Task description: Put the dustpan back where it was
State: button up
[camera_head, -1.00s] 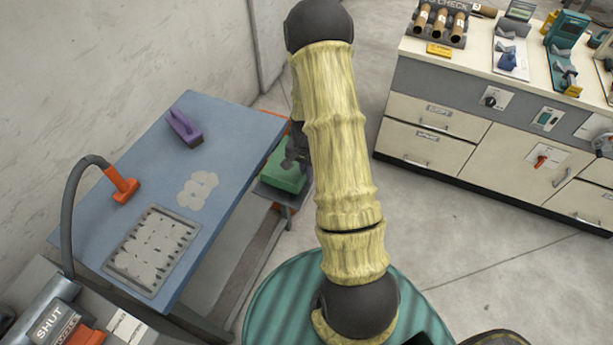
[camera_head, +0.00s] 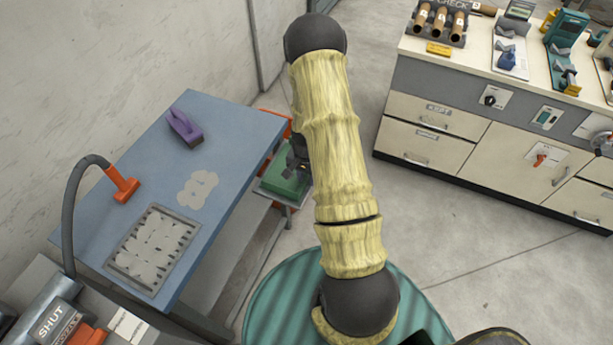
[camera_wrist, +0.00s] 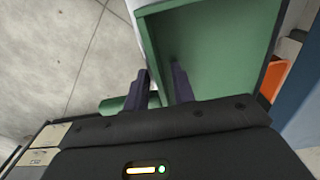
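The green dustpan (camera_head: 283,184) is beside the right edge of the blue table, low and partly behind my arm. It also shows large in the wrist view (camera_wrist: 225,50), with a short green handle (camera_wrist: 117,104) at its left. My gripper (camera_wrist: 161,88) has its two dark fingers on either side of the dustpan's wall near the handle, with a narrow gap between them. It looks shut on that wall; the contact itself is hidden. In the head view my gripper (camera_head: 298,160) is at the dustpan's upper right. A grey ledge shows under the dustpan; whether they touch is unclear.
The blue table (camera_head: 235,125) holds a purple brush-like object (camera_head: 184,128), a grey slotted tray (camera_head: 152,248) and a hose with an orange end (camera_head: 122,187). An orange object (camera_head: 284,122) is behind the dustpan. A drawer cabinet (camera_head: 480,130) stands right; floor between is clear.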

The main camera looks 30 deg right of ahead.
jog(key=shift+r, duration=0.1)
notch_tip(320, 180, up, 12)
jog(key=b, duration=0.1)
jog(key=shift+b, duration=0.35)
dwell(0.4)
jog(key=shift+s, duration=0.1)
jog(key=shift+a+r, duration=0.1)
jog(key=s+a+r+n+t, duration=0.2)
jog(key=s+a+r+n, duration=0.8)
jog(key=s+a+r, duration=0.2)
jog(key=shift+s+a, duration=0.2)
jog(key=shift+a, duration=0.5)
